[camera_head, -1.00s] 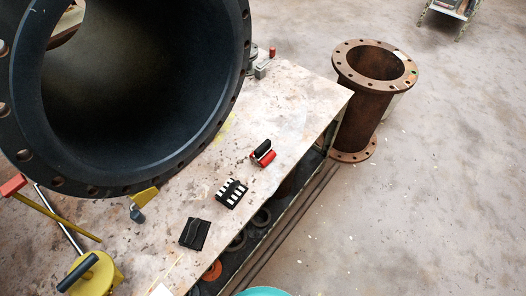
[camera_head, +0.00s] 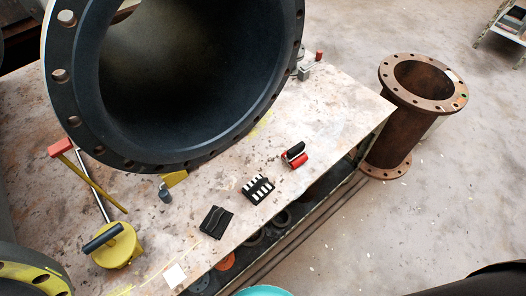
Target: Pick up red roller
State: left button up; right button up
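In the head view, the red roller (camera_head: 299,161) lies on the worktable near its right front edge. It has a red cylinder and a black part on its upper left side. Neither of my grippers is in view, and nothing is touching the roller. A dark shape cuts into the bottom right corner, but no gripper fingers show there.
A large black flanged pipe (camera_head: 180,75) covers the back of the worktable (camera_head: 335,105). A black-and-white block (camera_head: 257,189), a black pad (camera_head: 215,222) and a yellow tool (camera_head: 117,246) lie on the table. A rusty flanged pipe (camera_head: 400,135) stands on the floor at right.

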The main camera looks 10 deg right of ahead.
aim_at(296, 156)
jog(key=l+u, duration=0.25)
jog(key=u, duration=0.2)
jog(key=l+u, duration=0.25)
jog(key=u, duration=0.15)
jog(key=l+u, duration=0.25)
jog(key=u, duration=0.2)
jog(key=l+u, duration=0.25)
jog(key=u, duration=0.15)
